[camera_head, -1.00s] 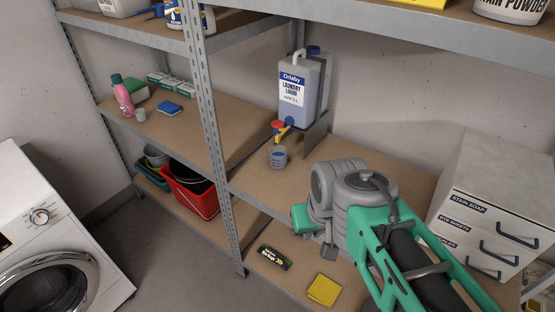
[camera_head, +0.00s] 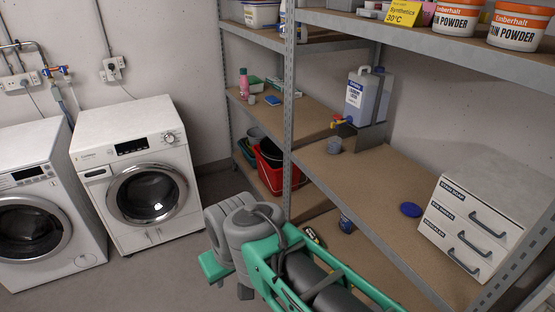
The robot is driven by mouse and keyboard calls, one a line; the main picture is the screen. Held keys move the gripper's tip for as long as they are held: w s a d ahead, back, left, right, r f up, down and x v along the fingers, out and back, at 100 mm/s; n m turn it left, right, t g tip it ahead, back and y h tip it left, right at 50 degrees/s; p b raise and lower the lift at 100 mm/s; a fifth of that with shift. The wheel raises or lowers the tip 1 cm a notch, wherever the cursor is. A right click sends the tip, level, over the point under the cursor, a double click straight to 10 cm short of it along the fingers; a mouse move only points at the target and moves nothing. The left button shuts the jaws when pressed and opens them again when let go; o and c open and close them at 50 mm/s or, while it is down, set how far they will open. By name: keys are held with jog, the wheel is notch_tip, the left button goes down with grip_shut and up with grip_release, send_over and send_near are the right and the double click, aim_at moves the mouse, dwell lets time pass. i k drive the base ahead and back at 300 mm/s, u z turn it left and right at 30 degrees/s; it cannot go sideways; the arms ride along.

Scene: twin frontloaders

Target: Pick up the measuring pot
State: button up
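The measuring pot (camera_head: 334,145) looks like a small grey cup. It stands upright on the middle shelf, below the red and yellow tap of the laundry liquid canister (camera_head: 366,98). My gripper (camera_head: 228,280) is at the lower middle of the view, in front of the shelves and apart from the pot. Only a green part and a grey part show at its end. Its fingertips are not clearly visible, so I cannot tell whether it is open. My arm covers part of the lower shelf.
A steel upright (camera_head: 288,110) stands left of the pot. A blue lid (camera_head: 410,209) and a drawer box (camera_head: 480,215) are on the shelf to the right.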

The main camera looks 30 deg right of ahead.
aim_at(334, 145)
jog(key=u, duration=0.45)
jog(key=i, duration=1.9)
jog(key=z, duration=1.35)
jog(key=i, duration=0.9)
jog(key=z, duration=1.2)
jog(key=i, duration=0.6)
jog(key=u, duration=0.05)
